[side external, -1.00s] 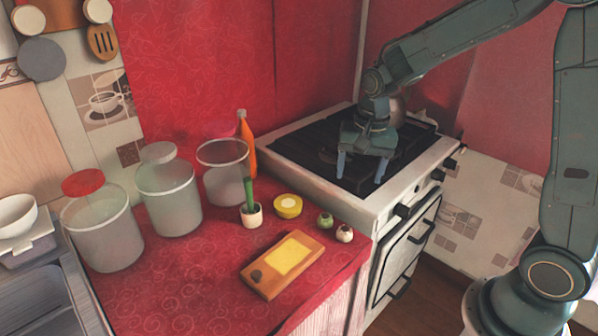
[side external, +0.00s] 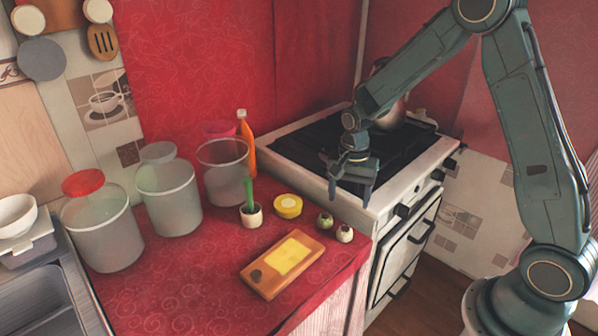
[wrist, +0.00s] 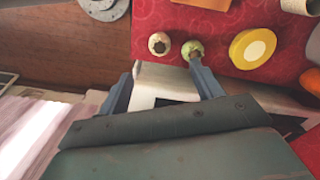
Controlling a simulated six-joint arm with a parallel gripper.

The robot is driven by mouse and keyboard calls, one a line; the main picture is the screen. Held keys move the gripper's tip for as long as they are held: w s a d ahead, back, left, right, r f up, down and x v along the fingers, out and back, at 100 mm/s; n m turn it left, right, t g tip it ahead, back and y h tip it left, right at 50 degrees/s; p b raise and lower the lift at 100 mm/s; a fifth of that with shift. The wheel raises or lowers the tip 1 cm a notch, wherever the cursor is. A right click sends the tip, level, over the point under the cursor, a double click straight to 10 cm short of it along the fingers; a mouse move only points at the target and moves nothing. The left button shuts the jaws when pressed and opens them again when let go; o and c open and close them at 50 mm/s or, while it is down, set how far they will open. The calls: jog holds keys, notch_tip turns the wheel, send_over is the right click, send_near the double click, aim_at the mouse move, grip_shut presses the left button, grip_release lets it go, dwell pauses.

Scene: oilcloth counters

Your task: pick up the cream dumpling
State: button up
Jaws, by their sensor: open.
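The cream dumpling (side external: 344,233) sits on the red counter near its right edge, just right of a green dumpling (side external: 325,220). In the wrist view the cream dumpling (wrist: 159,43) has a dark top and lies left of the green dumpling (wrist: 192,48), a small gap apart. My gripper (side external: 350,194) is open and empty, above the front left edge of the stove, higher than the dumplings and behind them. In the wrist view my gripper's fingers (wrist: 157,80) are spread apart, with the dumplings just beyond the tips.
A yellow round item (side external: 288,206), a potted cactus (side external: 250,213) and a wooden board (side external: 282,265) stand nearby on the counter. Clear canisters (side external: 168,198) and an orange bottle (side external: 246,145) are farther back. A kettle (side external: 391,103) sits on the stove (side external: 300,140).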

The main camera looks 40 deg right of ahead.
send_over(345, 229)
jog(key=shift+f, duration=3.15)
jog(key=shift+f, duration=0.15)
jog(key=shift+f, duration=2.45)
jog(key=c, duration=0.7)
